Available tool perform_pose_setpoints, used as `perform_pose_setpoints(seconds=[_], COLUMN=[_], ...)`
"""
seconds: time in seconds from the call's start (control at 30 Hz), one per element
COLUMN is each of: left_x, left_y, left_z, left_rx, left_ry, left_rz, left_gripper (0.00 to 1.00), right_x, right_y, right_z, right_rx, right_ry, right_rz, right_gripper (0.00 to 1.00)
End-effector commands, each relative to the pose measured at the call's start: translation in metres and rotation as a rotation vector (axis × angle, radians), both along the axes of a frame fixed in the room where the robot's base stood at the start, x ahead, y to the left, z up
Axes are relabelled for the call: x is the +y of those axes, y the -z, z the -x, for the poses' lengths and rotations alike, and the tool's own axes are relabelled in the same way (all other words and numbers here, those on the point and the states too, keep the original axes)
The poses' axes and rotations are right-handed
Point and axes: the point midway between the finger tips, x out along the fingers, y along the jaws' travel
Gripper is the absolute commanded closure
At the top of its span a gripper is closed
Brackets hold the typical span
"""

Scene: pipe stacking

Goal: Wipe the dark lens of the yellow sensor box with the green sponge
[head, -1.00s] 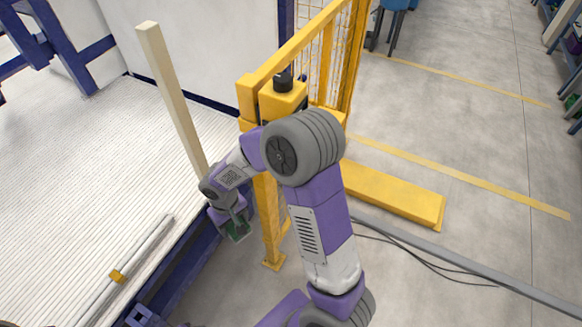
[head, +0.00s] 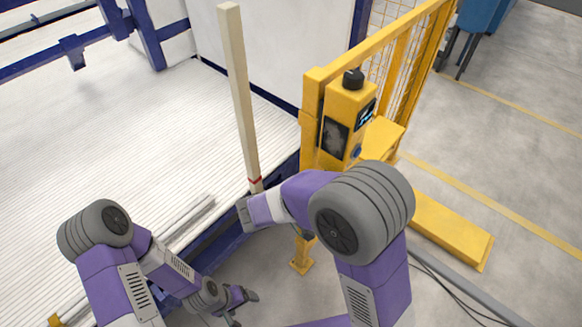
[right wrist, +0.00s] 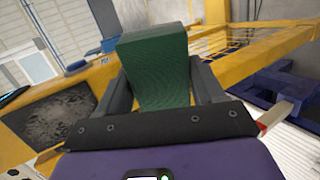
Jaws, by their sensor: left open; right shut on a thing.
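The yellow sensor box (head: 352,105) stands on a yellow post, with a black knob on top. Its dark, smudged lens (head: 335,138) faces left in the head view. The lens (right wrist: 58,122) also shows at the left of the right wrist view. My right gripper (right wrist: 158,75) is shut on the green sponge (right wrist: 160,68), which sticks out beyond the fingers. The sponge is apart from the lens in that view. My left gripper (head: 240,305) is open and empty, low at the front.
A pale upright post (head: 238,100) stands left of the box, beside the ribbed white platform (head: 130,125). A yellow mesh fence (head: 415,50) runs behind the box. Open grey floor (head: 510,140) lies to the right, with cables near the front.

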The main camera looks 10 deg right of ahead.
Motion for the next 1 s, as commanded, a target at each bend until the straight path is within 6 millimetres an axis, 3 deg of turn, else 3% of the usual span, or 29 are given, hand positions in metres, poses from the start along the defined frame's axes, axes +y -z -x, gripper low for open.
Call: perform_pose_setpoints(seconds=[0.1, 0.2, 0.33, 0.53, 1.0], left_x=[0.0, 0.0, 0.0, 0.0, 0.0], left_y=[0.01, 0.013, 0.015, 0.014, 0.006], left_z=[0.0, 0.0, 0.0, 0.0, 0.0], left_rx=[0.0, 0.0, 0.0, 0.0, 0.0], left_ry=[0.0, 0.0, 0.001, 0.001, 0.001], left_rz=[0.0, 0.0, 0.0, 0.0, 0.0], left_gripper=[0.17, 0.17, 0.17, 0.17, 0.17], right_x=[0.029, 0.049, 0.067, 0.068, 0.032], right_y=[-0.047, -0.08, -0.104, -0.115, -0.114], right_z=[-0.013, -0.015, -0.014, -0.017, -0.044], right_rx=[-0.126, -0.192, -0.235, -0.249, -0.246], right_ry=[-0.081, -0.132, -0.176, -0.19, -0.189], right_rz=[0.214, 0.311, 0.374, 0.396, 0.393], right_gripper=[0.57, 0.57, 0.57, 0.57, 0.57])
